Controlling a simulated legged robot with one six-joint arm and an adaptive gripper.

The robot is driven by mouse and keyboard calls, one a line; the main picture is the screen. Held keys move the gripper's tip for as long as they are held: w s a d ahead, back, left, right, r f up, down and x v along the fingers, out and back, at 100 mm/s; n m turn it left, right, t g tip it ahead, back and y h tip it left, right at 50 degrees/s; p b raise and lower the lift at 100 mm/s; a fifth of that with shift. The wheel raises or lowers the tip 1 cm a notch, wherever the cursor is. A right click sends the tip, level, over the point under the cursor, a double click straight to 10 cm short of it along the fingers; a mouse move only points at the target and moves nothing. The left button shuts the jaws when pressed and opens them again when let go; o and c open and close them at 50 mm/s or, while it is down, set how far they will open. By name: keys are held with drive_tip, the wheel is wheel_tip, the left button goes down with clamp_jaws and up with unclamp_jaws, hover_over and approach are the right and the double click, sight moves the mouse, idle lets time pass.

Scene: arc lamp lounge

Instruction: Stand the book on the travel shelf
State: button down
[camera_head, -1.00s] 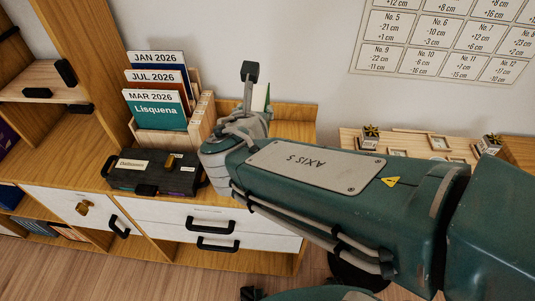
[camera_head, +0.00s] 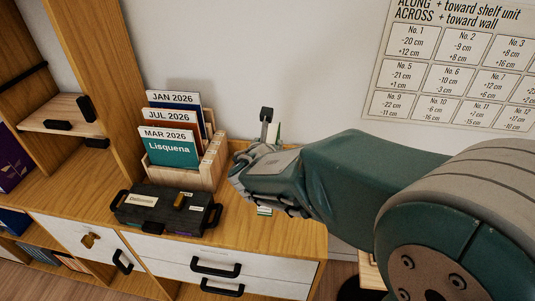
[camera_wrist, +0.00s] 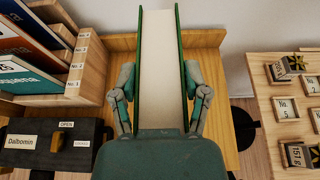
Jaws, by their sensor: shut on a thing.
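A book with green covers and pale page edges (camera_wrist: 160,50) stands up between the fingers of my gripper (camera_wrist: 160,96) in the wrist view. The gripper is shut on it, one finger against each cover. In the head view my gripper (camera_head: 264,165) is over the right part of the wooden cabinet top (camera_head: 285,235), right of the file holder. Only small bits of the book (camera_head: 264,211) show there, the rest hidden by the gripper. A tall wooden shelf unit (camera_head: 105,60) stands at the left with a short ledge (camera_head: 60,112). I cannot tell which part is the travel shelf.
A wooden holder (camera_head: 212,165) with month-labelled books, the front one "Lisquena" (camera_head: 170,150), stands on the cabinet. A dark box (camera_head: 165,210) labelled "Dalbomin" lies before it. A table with small blocks (camera_wrist: 290,105) is at the right. A number chart (camera_head: 455,65) hangs on the wall.

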drive_tip(key=shift+w+f, duration=0.35)
drive_tip(key=shift+f, duration=0.55)
drive_tip(key=shift+w+f, duration=0.4)
drive_tip(key=shift+f, duration=0.5)
drive_tip(key=shift+w+f, duration=0.35)
drive_tip(key=shift+f, duration=0.7)
drive_tip(key=shift+c, duration=0.4)
unclamp_jaws()
drive_tip(key=v, duration=1.2)
